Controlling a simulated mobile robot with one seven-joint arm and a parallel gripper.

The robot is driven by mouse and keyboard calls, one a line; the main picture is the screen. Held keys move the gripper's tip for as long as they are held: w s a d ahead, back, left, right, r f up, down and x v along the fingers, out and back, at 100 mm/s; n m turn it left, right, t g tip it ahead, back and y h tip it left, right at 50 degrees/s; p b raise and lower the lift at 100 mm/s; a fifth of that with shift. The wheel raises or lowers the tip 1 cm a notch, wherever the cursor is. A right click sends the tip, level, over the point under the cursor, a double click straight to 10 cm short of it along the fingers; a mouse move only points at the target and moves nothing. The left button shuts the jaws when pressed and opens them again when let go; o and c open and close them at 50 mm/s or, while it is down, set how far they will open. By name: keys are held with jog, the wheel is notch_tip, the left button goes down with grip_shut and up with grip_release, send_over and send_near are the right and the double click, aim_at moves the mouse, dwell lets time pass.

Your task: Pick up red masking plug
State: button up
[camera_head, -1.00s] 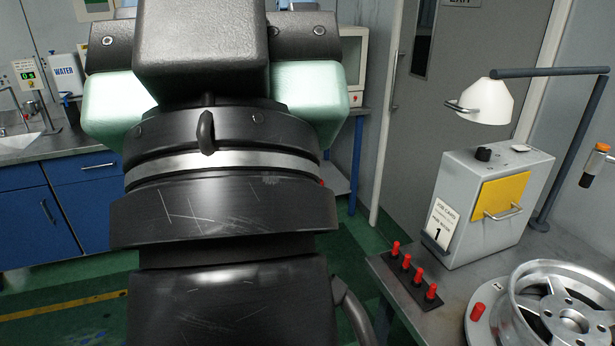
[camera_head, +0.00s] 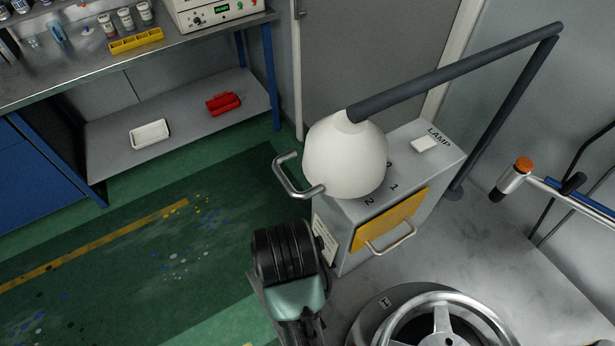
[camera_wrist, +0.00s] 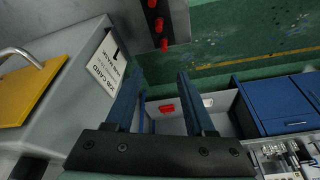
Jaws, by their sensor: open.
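In the wrist view, red masking plugs stand in a line at the top edge, on a dark rack at the edge of the grey bench. The lowest plug (camera_wrist: 164,44) and the middle plug (camera_wrist: 158,24) show whole or nearly so, and the top plug (camera_wrist: 152,3) is cut by the frame. My gripper (camera_wrist: 160,75) is open and empty, its two dark fingers well apart, with the plugs above its tips in the picture. In the head view, no plug shows, and my arm covers the bench's front-left part.
The grey lamp box (camera_head: 340,230) with a yellow door stands on the bench, under a white lamp shade (camera_head: 346,160) on a dark bar. A wheel rim (camera_head: 440,325) lies at the front. A low shelf (camera_head: 185,125) holds a red item and a white tray.

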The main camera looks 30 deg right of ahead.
jog(key=s+f+g, duration=0.1)
jog(key=s+f, duration=0.1)
jog(key=f, duration=0.2)
jog(key=s+f+g, duration=0.1)
jog(key=s+f, duration=0.2)
jog(key=f, duration=0.1)
jog(key=s+f+g, duration=0.1)
jog(key=s+f, duration=0.2)
jog(key=f, duration=0.1)
jog(key=shift+s+d+m+g+y+b, duration=0.2)
jog(key=shift+s+m+g+y+b, duration=0.1)
jog(key=shift+m, duration=0.1)
jog(key=shift+d+f+p, duration=0.15)
jog(key=shift+f+p, duration=0.1)
jog(key=shift+f, duration=1.2)
jog(key=shift+d+f+p, duration=0.1)
jog(key=shift+f+p, duration=0.15)
jog(key=shift+f, duration=1.15)
grip_shut()
